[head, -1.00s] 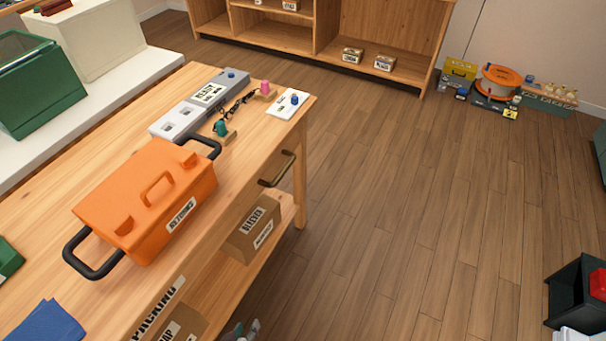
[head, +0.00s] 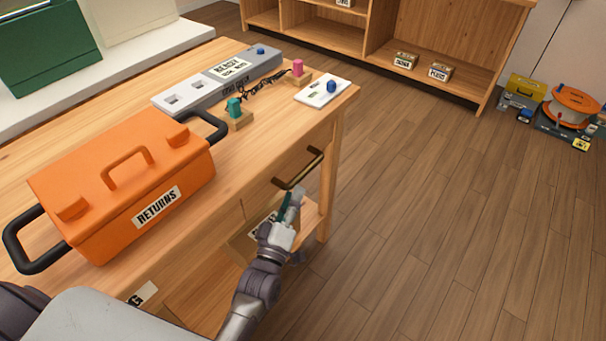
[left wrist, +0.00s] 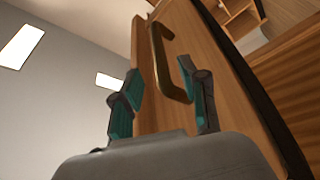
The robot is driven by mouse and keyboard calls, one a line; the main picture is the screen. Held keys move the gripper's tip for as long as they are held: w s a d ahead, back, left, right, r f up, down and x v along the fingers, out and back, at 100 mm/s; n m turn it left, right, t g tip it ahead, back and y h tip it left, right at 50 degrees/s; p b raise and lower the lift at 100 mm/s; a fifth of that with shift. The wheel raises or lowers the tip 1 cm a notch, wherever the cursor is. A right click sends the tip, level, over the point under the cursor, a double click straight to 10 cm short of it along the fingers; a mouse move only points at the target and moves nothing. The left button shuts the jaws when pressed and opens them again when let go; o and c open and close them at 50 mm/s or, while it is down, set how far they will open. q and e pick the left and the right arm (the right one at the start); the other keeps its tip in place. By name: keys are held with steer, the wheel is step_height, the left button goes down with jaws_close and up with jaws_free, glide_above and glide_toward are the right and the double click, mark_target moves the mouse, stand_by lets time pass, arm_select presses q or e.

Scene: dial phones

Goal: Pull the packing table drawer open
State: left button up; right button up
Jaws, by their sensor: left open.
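The wooden packing table (head: 262,157) stands at the left in the head view. Its drawer has a brass bar handle (head: 300,168) on the front near the far corner, and the drawer front looks flush with the table. My left gripper (head: 291,197) is just below and in front of the handle. In the left wrist view the handle (left wrist: 164,65) shows beyond and between the two teal-padded fingers of my left gripper (left wrist: 165,98). The fingers are open and do not hold the handle. My right gripper is not in view.
An orange RETURNS box (head: 130,185) stands on the tabletop, beside a grey panel (head: 217,82) and small coloured knobs. A shelf with a cardboard box (head: 240,246) lies under the drawer. Open wood floor (head: 440,220) is at the right.

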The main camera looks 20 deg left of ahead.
mark_target(302, 172)
arm_select(q)
steer(key=x, duration=0.6)
steer(key=shift+w+r, duration=0.1)
steer(key=shift+w, duration=0.35)
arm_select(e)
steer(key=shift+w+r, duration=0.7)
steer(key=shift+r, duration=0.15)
arm_select(q)
jaws_close()
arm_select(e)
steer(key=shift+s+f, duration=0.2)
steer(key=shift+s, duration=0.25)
